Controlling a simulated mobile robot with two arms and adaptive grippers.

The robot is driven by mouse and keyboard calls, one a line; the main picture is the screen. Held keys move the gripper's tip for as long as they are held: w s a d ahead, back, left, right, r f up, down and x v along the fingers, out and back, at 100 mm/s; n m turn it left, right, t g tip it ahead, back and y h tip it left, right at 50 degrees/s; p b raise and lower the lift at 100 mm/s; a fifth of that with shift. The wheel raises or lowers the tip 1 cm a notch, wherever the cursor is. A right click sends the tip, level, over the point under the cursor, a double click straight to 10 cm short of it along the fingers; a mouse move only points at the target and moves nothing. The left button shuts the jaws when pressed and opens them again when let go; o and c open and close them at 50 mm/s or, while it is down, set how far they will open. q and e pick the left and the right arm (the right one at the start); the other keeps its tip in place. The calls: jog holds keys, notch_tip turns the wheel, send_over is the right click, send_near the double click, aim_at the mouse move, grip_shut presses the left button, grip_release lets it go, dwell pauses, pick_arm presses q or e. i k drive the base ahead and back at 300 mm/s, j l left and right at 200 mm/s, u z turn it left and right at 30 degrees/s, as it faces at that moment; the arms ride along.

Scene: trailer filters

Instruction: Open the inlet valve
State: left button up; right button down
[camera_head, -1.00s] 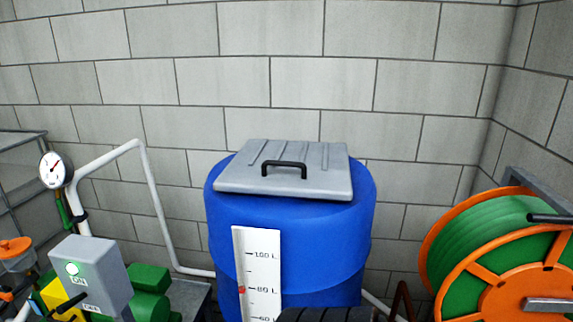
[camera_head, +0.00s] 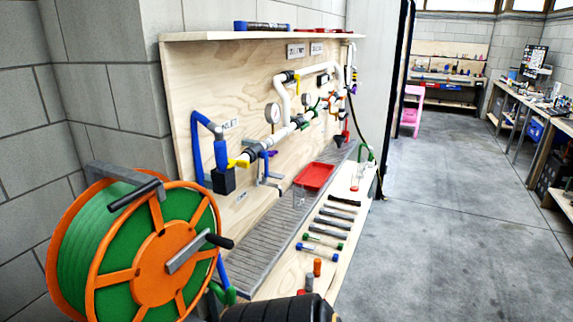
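A wooden panel (camera_head: 260,90) on the wall carries white piping. An INLET label (camera_head: 231,124) is on its left part, beside a blue hose (camera_head: 195,145). Below the label, a yellow lever (camera_head: 238,162) sits at the left end of the pipe by a dark block (camera_head: 223,180); it looks like the inlet valve's handle. Whether it is open or shut is too small to tell. A blue handle (camera_head: 264,156) is just to its right.
A green hose reel with an orange frame (camera_head: 150,262) stands in the left foreground, before the panel. A bench with a grey grate (camera_head: 240,255), a red tray (camera_head: 314,177) and several tools runs along the panel. The concrete floor (camera_head: 450,220) to the right is clear.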

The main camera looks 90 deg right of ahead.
aim_at(266, 165)
jog(key=z, duration=2.65)
jog(key=i+l+u, duration=0.1)
jog(key=l, duration=0.25)
jog(key=i+l+u, duration=0.1)
jog(key=l, duration=0.3)
jog(key=i+l+u, duration=0.1)
jog(key=i+l, duration=0.15)
jog(key=l, duration=0.15)
